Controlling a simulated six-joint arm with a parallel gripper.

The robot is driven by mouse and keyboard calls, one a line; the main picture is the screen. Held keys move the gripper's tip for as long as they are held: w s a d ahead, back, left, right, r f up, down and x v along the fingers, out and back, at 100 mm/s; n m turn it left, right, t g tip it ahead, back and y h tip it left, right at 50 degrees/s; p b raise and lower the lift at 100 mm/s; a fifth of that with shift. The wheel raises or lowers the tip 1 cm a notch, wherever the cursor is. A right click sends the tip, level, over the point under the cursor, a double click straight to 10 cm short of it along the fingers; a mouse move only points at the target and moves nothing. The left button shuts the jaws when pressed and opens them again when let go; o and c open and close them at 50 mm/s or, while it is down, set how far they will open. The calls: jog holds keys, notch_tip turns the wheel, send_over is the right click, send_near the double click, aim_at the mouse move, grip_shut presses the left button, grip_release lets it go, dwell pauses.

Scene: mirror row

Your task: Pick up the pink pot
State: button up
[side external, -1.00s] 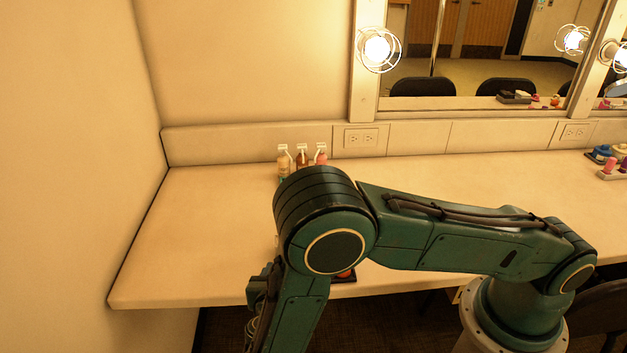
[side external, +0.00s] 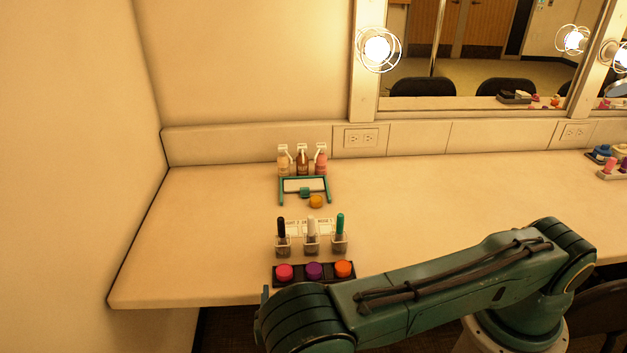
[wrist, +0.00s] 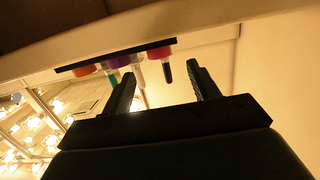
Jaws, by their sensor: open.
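The pink pot (side external: 285,270) sits at the left end of a black tray (side external: 298,283) by the counter's front edge, beside a purple pot (side external: 314,270) and an orange pot (side external: 343,268). In the wrist view, which looks upside down, the pink pot (wrist: 160,52) appears between and beyond the tips of my gripper (wrist: 160,70). In the side view my gripper is hidden below the frame and behind my arm.
A clear rack (side external: 311,245) with black, white and teal tubes stands just behind the tray. Further back are an amber pot (side external: 316,202), a teal-framed holder (side external: 305,187) and several bottles (side external: 302,160). The counter (side external: 200,235) is bare to the left.

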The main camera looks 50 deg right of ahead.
aim_at(284, 275)
jog(key=shift+w+d, duration=0.1)
jog(key=shift+x, duration=3)
jog(key=c, duration=1.1)
jog(key=shift+o, duration=0.2)
jog(key=shift+r, duration=0.25)
notch_tip(284, 275, up, 20)
jog(key=shift+f, duration=0.2)
jog(key=shift+w+d, duration=0.1)
